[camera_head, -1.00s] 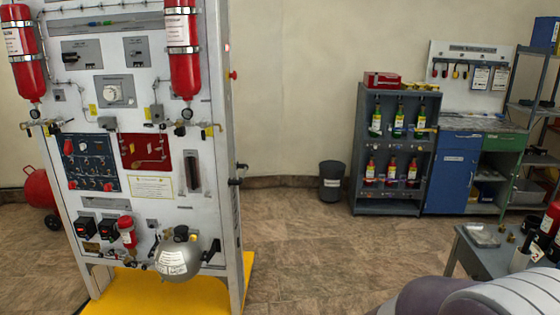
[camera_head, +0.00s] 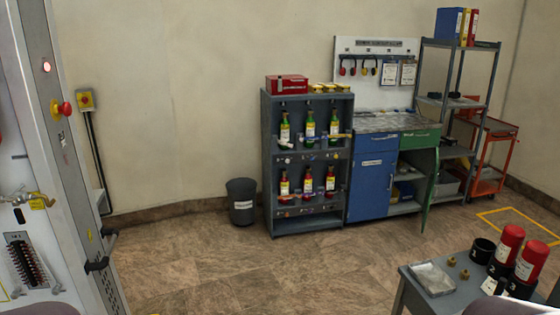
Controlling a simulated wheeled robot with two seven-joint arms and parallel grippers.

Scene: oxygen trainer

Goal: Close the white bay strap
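Small coloured straps or bars cross in front of the bays. A pale one (camera_head: 341,136) shows at the upper right bay; its state is too small to tell. I cannot tell for sure which is the white bay strap. Neither of my grippers is in view; only bits of my arms show at the bottom edge.
The white trainer panel (camera_head: 50,130) stands close at left, with protruding handles (camera_head: 98,265). A grey table (camera_head: 415,290) with red cylinders (camera_head: 510,243) is at lower right. A dark bin (camera_head: 241,205) stands left of the rack. A green cabinet door (camera_head: 430,190) hangs open. The floor between is clear.

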